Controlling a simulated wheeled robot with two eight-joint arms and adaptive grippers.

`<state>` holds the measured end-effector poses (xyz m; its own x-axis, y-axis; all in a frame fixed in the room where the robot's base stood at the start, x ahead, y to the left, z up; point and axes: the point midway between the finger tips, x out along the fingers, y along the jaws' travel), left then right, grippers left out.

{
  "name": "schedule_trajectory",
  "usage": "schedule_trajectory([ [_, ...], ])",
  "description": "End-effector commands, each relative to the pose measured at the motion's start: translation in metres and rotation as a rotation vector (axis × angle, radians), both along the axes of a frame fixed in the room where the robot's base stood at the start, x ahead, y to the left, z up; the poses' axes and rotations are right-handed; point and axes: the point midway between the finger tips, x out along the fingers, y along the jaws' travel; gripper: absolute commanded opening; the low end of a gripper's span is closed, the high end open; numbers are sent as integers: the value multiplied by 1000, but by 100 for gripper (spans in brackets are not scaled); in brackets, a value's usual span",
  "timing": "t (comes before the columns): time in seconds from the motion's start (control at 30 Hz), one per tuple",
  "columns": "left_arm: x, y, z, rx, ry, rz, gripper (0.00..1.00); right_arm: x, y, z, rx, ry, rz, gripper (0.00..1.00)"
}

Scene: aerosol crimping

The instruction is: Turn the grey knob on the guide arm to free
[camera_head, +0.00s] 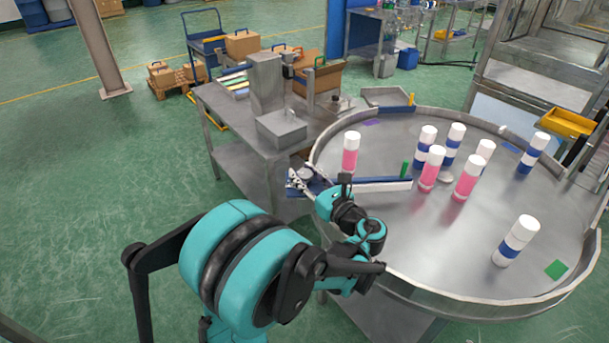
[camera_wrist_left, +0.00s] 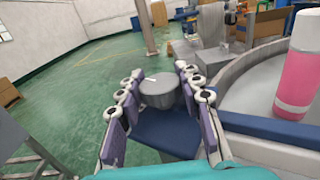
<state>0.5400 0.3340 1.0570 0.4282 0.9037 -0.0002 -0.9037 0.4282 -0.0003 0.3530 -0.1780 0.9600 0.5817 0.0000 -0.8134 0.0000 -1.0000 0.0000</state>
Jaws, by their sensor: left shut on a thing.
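The grey knob (camera_wrist_left: 163,90) is a round, flat-topped cylinder on the blue base of the guide arm in the left wrist view. My left gripper (camera_head: 303,182) is shut on it, with one pad-lined finger on each side. The guide arm (camera_head: 372,186), a blue and white bar, reaches from the turntable's left rim out over its surface. In the head view my wrist partly covers the area around the knob. No marking for the knob's free position can be read. My right gripper is in neither view.
The round metal turntable (camera_head: 440,262) carries several white-capped cans; a pink can (camera_head: 350,153) stands closest to the guide arm. A metal table with a grey machine (camera_head: 267,85) adjoins the turntable at the back left. Green floor lies open on the left.

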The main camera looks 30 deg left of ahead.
Motion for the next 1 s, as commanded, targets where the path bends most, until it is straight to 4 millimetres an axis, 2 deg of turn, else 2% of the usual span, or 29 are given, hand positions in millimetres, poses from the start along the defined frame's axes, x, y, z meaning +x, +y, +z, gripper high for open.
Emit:
schedule_trajectory([
  [0.6,1,0,1,2,0,40,6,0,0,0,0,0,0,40],
  [0.63,1,0,1,2,0,40,40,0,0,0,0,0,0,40],
  [0.7,1,1,1,2,0,40,58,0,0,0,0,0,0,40],
  [1.0,0,0,0,1,0,40,58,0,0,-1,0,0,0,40],
])
